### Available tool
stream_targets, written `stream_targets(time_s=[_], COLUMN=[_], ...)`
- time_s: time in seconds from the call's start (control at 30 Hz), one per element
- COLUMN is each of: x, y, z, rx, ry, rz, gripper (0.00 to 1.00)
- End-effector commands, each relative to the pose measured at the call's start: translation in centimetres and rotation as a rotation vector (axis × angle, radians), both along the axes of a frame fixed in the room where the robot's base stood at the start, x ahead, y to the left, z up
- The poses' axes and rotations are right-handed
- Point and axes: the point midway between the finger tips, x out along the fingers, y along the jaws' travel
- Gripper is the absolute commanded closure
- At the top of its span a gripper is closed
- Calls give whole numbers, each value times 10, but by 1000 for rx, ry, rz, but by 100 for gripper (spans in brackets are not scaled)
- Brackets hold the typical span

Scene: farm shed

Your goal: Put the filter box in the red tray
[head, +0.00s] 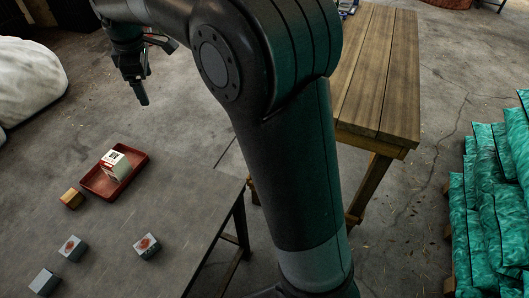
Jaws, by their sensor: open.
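The red tray (92,184) lies on the grey table at the left of the head view. A white box with red and dark print (115,164) sits in the tray, tilted or standing at an angle across it. It may be the filter box, but its label is too small to read. My gripper (142,86) is open and empty, above and beyond the tray near the top left. It is clear of the box and touches nothing.
On the grey table (160,195) stand an orange-brown box (72,198), two grey boxes with orange marks (72,248) (147,246), and a plain grey box (44,281). A wooden table (372,85) and green sacks (490,200) stand to the right.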

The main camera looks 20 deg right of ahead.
Motion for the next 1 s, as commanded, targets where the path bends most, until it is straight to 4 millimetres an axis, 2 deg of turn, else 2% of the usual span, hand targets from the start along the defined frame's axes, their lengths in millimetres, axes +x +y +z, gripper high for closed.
stream_targets(time_s=[0.03,0.2,0.43,0.63,0.8,1.0], x=[-15,-63,-135,-201,-254,-297], y=[-16,-61,-114,-152,-176,-191], z=[11,30,39,30,10,-14], rx=[14,68,158,250,338,423], ry=[-16,-56,-108,-151,-183,-207], rz=[-62,-283,-582,-840,-1054,-1238], gripper=[17,17,17,17,17,17])
